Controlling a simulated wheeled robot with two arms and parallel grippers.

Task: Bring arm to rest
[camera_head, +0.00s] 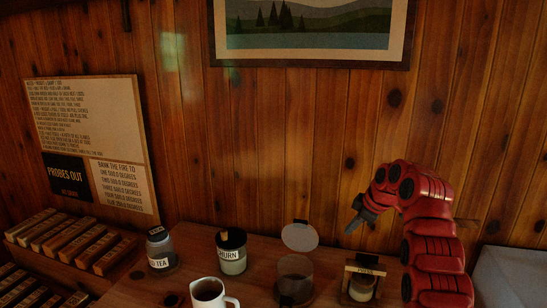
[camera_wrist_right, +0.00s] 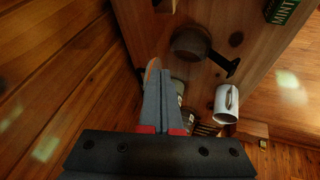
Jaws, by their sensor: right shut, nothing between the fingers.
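My right arm (camera_head: 432,235) is red and rises from the lower right in the head view, bending over at the top. My right gripper (camera_head: 352,228) points down and to the left, above the right part of the wooden table. It is shut and empty. In the right wrist view its fingers (camera_wrist_right: 162,95) lie together, with the table and its items beyond them. The gripper touches nothing that I can see. My left gripper is not in view.
Wooden racks (camera_head: 75,240) are at left. A plank wall stands behind.

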